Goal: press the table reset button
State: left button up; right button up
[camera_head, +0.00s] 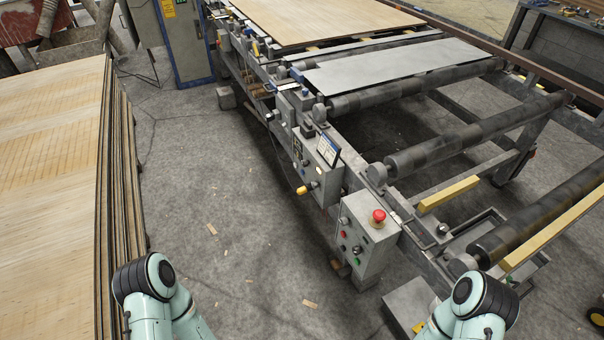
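A grey control box (368,243) is mounted on the near end of the roller table's side frame. It has a red mushroom button (378,216) on top and several small buttons on its front, among them a red one (344,234) and a green one (357,249). A second grey box (324,184) farther along carries a small panel (328,150) and a yellow knob or lever (303,190). I cannot read any labels, so I cannot tell which is the table reset button. Parts of both my arms show at the bottom edge, apart from the boxes; neither gripper shows.
The roller table (440,130) fills the right side, with a grey sheet (395,68) and a wooden sheet (325,14) on it. A veneer stack (55,170) stands at left. A clear strip of concrete floor (205,190) with small wood scraps lies between.

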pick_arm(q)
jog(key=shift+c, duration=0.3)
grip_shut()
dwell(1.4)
